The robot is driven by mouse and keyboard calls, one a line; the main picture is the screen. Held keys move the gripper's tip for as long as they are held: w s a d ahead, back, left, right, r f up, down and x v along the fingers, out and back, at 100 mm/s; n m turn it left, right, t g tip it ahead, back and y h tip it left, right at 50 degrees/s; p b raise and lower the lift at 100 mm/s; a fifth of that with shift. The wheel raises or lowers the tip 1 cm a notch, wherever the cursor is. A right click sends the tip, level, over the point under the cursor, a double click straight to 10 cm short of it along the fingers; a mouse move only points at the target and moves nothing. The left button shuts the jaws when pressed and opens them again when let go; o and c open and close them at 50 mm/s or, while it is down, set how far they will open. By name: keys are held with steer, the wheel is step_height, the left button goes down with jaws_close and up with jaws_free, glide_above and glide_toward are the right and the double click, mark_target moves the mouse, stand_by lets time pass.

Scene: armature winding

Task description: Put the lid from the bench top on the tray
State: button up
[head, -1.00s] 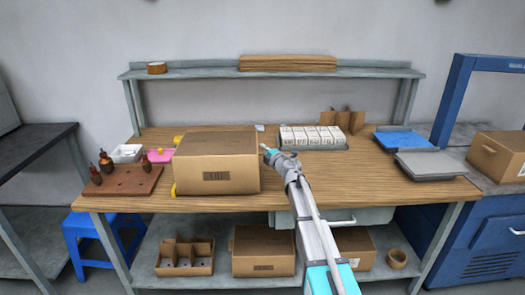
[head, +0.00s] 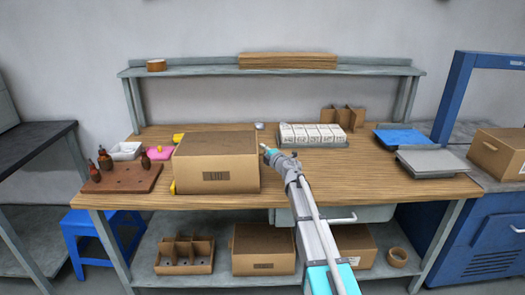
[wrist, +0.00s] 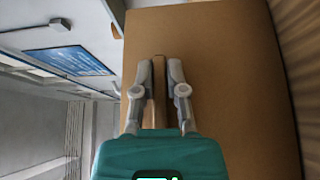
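A flat pink piece with a yellow knob (head: 158,152), which looks like the lid, lies at the left of the bench top, partly behind a bottle and the large cardboard box. A blue tray (head: 402,138) and a grey tray (head: 432,162) lie at the right end; I cannot tell which one is meant. My gripper (head: 266,149) is beside the right face of the cardboard box (head: 215,165), far from the pink piece. In the wrist view, my fingers (wrist: 160,62) are close together before brown cardboard (wrist: 225,80). I cannot tell whether anything is between them.
A brown board with bottles (head: 122,181) and a white container (head: 125,151) are at the left. A holder with white blocks (head: 312,136) and cardboard dividers (head: 343,118) are at the back. Bare wood (head: 350,178) lies right of my arm. A shelf (head: 200,72) spans above.

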steer(key=o, duration=0.5)
steer(key=shift+s, duration=0.15)
steer(key=v, duration=1.1)
steer(key=shift+s+d+r, duration=0.1)
steer(key=shift+s+d, duration=0.1)
steer(key=shift+s, duration=0.15)
stand_by(0.5)
steer(key=v, duration=1.2)
steer(key=shift+w+r, duration=0.1)
